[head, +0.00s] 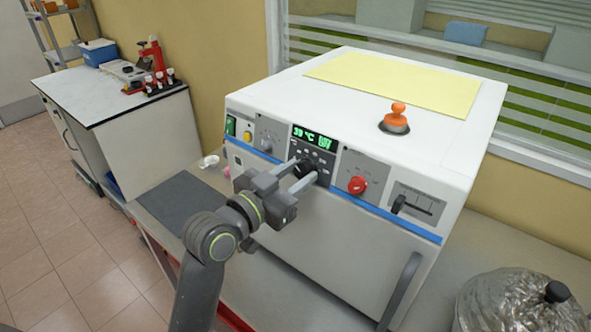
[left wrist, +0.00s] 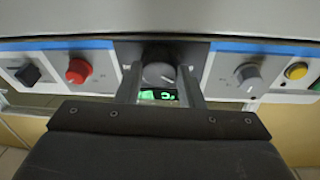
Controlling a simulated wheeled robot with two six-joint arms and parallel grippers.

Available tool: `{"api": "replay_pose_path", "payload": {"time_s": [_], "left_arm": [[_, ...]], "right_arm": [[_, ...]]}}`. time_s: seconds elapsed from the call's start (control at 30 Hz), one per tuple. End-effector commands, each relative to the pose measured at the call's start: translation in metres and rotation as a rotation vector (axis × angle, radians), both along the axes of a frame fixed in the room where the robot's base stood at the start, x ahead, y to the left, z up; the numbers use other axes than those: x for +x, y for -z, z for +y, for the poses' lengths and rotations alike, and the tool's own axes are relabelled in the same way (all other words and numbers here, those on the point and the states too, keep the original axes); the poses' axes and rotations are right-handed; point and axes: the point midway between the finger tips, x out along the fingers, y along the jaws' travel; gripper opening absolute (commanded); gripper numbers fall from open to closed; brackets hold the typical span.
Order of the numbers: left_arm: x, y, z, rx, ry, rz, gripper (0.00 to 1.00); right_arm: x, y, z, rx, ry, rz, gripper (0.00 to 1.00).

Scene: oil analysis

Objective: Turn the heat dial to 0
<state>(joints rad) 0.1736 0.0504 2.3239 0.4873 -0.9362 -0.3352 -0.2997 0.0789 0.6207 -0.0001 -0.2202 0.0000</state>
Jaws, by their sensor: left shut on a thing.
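The heat dial, a dark knob on the black display panel, sits between the fingers of my left gripper (head: 301,174). The fingers reach forward from the lower left and mostly hide it in the head view. In the left wrist view the dial (left wrist: 158,72) shows as a dark grey knob with a finger on each side, and the left gripper (left wrist: 159,85) is shut on it. The display (head: 313,137) above the dial is lit green and reads about 39 °C; smaller text beside it is too small to read. My right gripper is not in view.
The white machine (head: 300,65) also carries a grey knob (head: 266,144), a red knob (head: 357,185), a black slider (head: 398,203) and an orange knob (head: 396,118) on top. A door handle (head: 400,290) sticks out below. A plastic-covered bin (head: 525,302) stands at lower right.

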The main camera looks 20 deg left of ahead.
Motion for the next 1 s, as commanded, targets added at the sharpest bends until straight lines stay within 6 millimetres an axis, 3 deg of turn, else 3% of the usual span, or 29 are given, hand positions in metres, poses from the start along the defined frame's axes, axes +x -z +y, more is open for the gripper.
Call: {"api": "replay_pose_path", "payload": {"time_s": [0.43, 1.0], "left_arm": [[0.000, -0.001, -0.001, -0.245, -0.055, 0.093, 0.11], [0.000, 0.001, -0.001, -0.300, -0.066, 0.110, 0.11]], "right_arm": [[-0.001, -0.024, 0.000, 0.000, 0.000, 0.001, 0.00], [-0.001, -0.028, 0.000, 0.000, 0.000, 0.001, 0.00]]}}
